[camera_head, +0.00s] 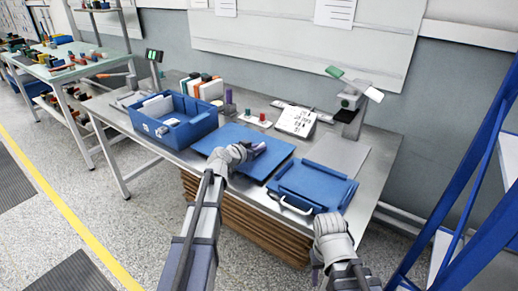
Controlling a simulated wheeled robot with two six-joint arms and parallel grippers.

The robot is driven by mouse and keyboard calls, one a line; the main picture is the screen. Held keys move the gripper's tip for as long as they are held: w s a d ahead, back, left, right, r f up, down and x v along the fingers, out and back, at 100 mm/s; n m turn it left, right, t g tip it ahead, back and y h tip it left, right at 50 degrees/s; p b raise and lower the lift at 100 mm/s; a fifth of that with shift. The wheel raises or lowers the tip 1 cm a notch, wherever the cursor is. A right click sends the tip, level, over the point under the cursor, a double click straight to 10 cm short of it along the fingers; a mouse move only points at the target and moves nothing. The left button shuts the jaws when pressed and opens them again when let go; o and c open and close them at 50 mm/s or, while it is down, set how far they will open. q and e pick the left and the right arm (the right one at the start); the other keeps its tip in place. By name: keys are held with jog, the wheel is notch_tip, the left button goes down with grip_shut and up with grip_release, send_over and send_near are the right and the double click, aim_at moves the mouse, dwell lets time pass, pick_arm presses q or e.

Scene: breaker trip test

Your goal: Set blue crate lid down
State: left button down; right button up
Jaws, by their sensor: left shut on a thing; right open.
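The blue crate lid (312,186), a flat panel with raised bars and a pale handle at its front edge, lies on the right part of the workbench. The open blue crate (186,130) stands on the left part, with pale items inside. My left gripper (258,149) is over the flat blue mat (230,137) between crate and lid. It is shut on a small grey thing, mostly hidden by the gripper. My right gripper (322,240) is open in front of the lid's near edge, apart from the handle. Its fingertips are hard to make out.
Behind the mat stand orange and white binders (208,88), small red and green pieces (250,116), a white sloped panel (296,121) and a stand (350,108). A blue rack (470,165) rises at the right.

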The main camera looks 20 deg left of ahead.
pick_arm(q)
jog(key=c, duration=0.9)
grip_release()
jog(key=shift+s+f, duration=0.1)
jog(key=shift+r+p, duration=0.3)
jog(key=shift+p, duration=0.05)
jog(key=shift+r+p, duration=0.5)
jog(key=shift+p, duration=0.05)
notch_tip(320, 180, up, 4)
jog(key=p, duration=0.4)
send_over(240, 169)
jog(key=shift+f, duration=0.15)
